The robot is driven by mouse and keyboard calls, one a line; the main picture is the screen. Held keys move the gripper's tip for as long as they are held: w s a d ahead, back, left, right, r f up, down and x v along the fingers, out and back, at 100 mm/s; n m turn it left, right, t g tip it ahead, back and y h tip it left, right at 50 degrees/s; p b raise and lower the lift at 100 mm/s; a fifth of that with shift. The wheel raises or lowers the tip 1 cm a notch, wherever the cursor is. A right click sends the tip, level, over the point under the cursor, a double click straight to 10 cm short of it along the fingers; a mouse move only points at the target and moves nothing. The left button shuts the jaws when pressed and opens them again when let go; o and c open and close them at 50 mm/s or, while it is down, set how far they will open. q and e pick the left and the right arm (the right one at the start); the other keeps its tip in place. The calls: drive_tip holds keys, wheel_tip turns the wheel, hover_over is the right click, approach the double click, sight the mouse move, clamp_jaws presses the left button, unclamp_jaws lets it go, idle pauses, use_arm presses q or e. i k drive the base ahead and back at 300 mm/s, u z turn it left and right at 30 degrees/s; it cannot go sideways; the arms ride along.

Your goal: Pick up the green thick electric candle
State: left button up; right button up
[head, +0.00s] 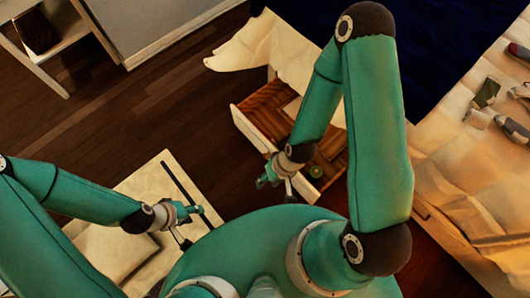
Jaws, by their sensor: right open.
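A small round green thing, which looks like the green candle (315,171), sits inside an open wooden box or drawer (248,131) near the middle of the head view. My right gripper (276,187) is open at the near left edge of this box, to the left of the candle and apart from it. My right forearm hides part of the box. My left gripper (191,225) looks open and empty, with its fingers spread, above a pale flat surface at the lower left. The candle's height and lower part are too small to tell.
A bed (460,150) with pale covers is on the right, with several small items (487,92) on it. A pale cloth (285,50) hangs over the far side of the box. A white shelf (62,38) stands at the upper left. Dark wooden floor (150,95) lies open between.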

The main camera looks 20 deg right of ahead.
sight(312, 178)
drive_tip(key=z, duration=0.05)
drive_tip(key=k, duration=1.7)
drive_tip(key=z, duration=0.5)
drive_tip(key=i, duration=1)
drive_tip(key=u, duration=0.1)
